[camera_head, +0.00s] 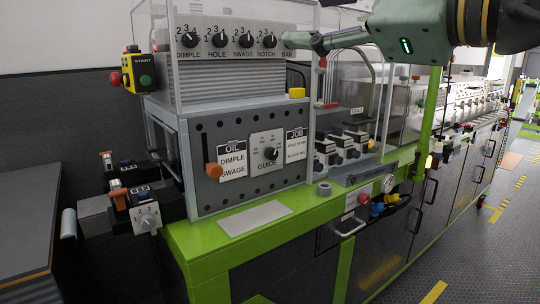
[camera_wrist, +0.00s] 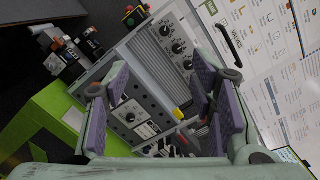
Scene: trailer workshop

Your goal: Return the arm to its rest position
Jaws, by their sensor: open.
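My gripper (camera_head: 305,41) reaches in from the upper right in the head view, in front of the machine's upper dial panel (camera_head: 222,62). A fingertip covers the spot above the BAR label, so any knob there is hidden. I cannot tell whether it touches the panel. In the wrist view my gripper (camera_wrist: 158,104) has its two purple-padded fingers wide apart, with nothing held between them. The tilted machine panel (camera_wrist: 137,112) shows beyond the gap.
The green bench (camera_head: 230,238) runs along below the machine. A yellow start box (camera_head: 139,74) is on the machine's left. The GUIDE dial (camera_head: 270,153) sits on the lower panel. A green post (camera_head: 431,110) and clear guards stand near my arm. The right floor is open.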

